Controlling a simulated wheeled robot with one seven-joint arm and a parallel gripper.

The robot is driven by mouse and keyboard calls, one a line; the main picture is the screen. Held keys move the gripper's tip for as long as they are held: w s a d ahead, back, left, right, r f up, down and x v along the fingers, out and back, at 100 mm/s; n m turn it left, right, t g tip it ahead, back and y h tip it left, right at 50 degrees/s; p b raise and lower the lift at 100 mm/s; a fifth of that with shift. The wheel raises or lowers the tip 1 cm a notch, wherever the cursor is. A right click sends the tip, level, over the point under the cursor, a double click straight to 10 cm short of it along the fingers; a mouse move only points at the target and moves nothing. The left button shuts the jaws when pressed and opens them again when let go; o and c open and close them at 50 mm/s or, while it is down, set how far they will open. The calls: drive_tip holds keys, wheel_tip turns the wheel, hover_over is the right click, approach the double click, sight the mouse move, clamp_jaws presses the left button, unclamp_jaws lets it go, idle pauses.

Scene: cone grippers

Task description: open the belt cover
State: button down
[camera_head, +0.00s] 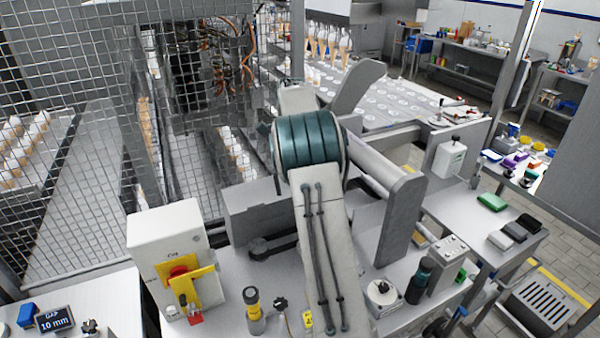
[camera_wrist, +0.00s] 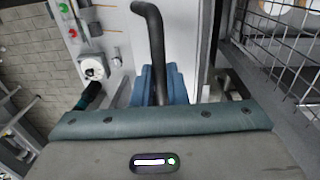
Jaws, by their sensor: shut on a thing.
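In the wrist view, my gripper (camera_wrist: 158,84) has its blue fingers shut on a dark bent handle bar (camera_wrist: 152,35). The bar runs up from between the fingers and curves left at the top. A pale grey panel (camera_wrist: 192,38) lies beside the bar; I cannot tell whether it is the belt cover. The grey gripper body with its teal band hides what is below. In the head view, my arm, with teal bands at its joint, stands in front of the machine and hides the gripper and the handle.
A white control box (camera_head: 168,245) with a red button and yellow bracket stands left. A wire mesh fence (camera_head: 70,150) closes the left. A grey upright (camera_head: 400,222) stands close right of my arm.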

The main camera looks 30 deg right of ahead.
drive_tip(key=shift+w+a+r, duration=0.1)
drive_tip(key=shift+w+r, duration=0.05)
drive_tip(key=shift+w, duration=1.35)
drive_tip(key=shift+w+a+r, duration=0.1)
drive_tip(key=shift+w, duration=1.35)
drive_tip(key=c, duration=1.7)
unclamp_jaws()
drive_tip(key=shift+c, duration=0.2)
drive_tip(key=shift+o, duration=1.4)
drive_tip(key=shift+w+f, duration=0.15)
drive_tip(key=shift+w, duration=0.25)
drive_tip(key=s+d+r+b, duration=0.1)
drive_tip(key=s+d+r, duration=0.7)
drive_tip(key=r, duration=0.3)
drive_tip(key=shift+s+d+r+b, duration=0.25)
drive_tip(key=shift+s+d+b, duration=0.05)
drive_tip(key=shift+s+b, duration=0.15)
